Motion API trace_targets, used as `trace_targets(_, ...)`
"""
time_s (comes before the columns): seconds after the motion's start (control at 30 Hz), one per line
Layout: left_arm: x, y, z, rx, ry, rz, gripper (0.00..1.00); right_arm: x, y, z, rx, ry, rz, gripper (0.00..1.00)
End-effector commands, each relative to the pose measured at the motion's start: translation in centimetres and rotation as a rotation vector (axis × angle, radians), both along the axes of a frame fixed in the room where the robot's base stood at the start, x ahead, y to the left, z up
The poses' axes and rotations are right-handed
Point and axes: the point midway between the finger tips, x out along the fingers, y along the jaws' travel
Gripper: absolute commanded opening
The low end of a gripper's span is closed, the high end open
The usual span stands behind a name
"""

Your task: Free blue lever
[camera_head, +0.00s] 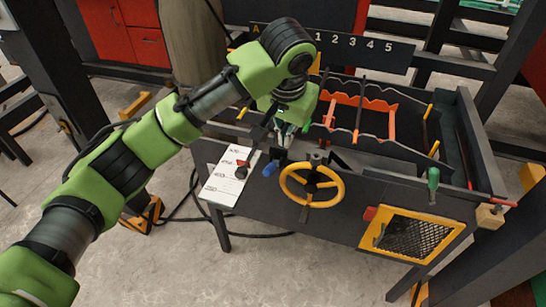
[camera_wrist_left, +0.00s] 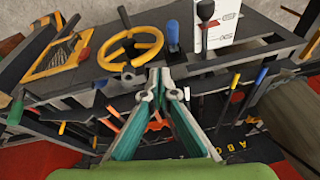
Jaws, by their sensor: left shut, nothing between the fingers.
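A blue lever (camera_head: 270,168) sticks out from the front of the dark bench, between the white label panel and the yellow handwheel. It also shows in the left wrist view (camera_wrist_left: 173,36), just beyond my fingertips. My left gripper (camera_head: 283,137) hangs over the bench's front edge, a little above and behind the blue lever. Its teal fingers (camera_wrist_left: 160,80) come together at the tips, shut and empty. The fingers look apart from the lever. A second blue-tipped rod (camera_wrist_left: 261,76) stands to the right in the wrist view. My right gripper is out of view.
The yellow handwheel (camera_head: 312,185) is close to the blue lever. Orange racks (camera_head: 360,103) and dark bars lie behind the gripper. A green handle (camera_head: 433,180) is further right. Floor in front is clear.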

Motion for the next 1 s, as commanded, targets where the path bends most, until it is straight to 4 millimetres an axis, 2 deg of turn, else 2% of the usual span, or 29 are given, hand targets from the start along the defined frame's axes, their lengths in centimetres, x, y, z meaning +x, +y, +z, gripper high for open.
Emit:
trace_targets(0.1, 0.8, 0.7, 1.9, 0.031, -0.017, 0.032, 0.0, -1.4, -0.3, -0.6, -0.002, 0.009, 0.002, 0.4)
trace_targets(0.2, 1.1, 1.0, 2.7, 0.044, -0.022, 0.049, 0.0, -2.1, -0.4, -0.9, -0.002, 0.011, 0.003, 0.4)
trace_targets(0.63, 1.3, 1.2, 3.0, 0.049, -0.023, 0.057, 0.0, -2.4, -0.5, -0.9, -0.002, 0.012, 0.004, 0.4)
trace_targets(0.83, 1.8, 1.3, 1.4, 0.051, -0.021, 0.059, 0.0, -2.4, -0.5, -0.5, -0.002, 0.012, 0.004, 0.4)
trace_targets(1.0, 2.9, 1.5, -1.7, 0.052, -0.02, 0.058, 0.0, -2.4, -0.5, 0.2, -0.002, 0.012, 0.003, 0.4)
